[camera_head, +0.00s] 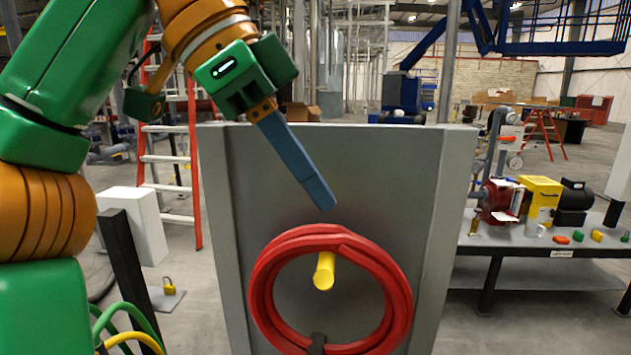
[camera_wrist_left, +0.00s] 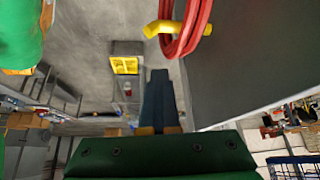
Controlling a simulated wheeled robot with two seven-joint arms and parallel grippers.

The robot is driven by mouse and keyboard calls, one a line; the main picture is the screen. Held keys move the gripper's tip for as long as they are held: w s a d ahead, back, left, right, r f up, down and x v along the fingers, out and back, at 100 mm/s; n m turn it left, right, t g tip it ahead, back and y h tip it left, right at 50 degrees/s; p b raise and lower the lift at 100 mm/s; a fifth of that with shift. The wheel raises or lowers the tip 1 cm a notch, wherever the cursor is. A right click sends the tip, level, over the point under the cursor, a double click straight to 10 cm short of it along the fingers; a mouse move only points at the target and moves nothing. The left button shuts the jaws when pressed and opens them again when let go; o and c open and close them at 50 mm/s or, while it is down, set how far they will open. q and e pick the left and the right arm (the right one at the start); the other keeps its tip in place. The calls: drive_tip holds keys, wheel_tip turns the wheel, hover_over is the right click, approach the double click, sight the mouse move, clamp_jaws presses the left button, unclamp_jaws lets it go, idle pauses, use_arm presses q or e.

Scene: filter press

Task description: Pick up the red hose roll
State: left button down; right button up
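The red hose roll (camera_head: 262,290) hangs in a loop on a yellow peg (camera_head: 324,271) on the front of a grey upright panel (camera_head: 385,190). In the left wrist view, the roll (camera_wrist_left: 186,30) and peg (camera_wrist_left: 165,28) show at the top, beyond and right of the fingertips (camera_wrist_left: 159,72). My right gripper is not in view.
An orange ladder (camera_head: 194,160) and a white box (camera_head: 135,225) stand left of the panel. A padlock (camera_head: 169,286) is on a low plate there. A workbench (camera_head: 540,245) with a pump and small parts stands at the right. Space before the panel looks clear.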

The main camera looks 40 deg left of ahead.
use_arm(q)
drive_tip(key=s+d+b, duration=0.1)
drive_tip(key=s+d, duration=0.7)
drive_tip(key=s, duration=0.5)
drive_tip(key=shift+s+d+b, duration=0.15)
drive_tip(key=shift+s+b, duration=0.15)
drive_tip(key=shift+b, duration=0.05)
drive_tip(key=shift+c, duration=1.6)
unclamp_jaws()
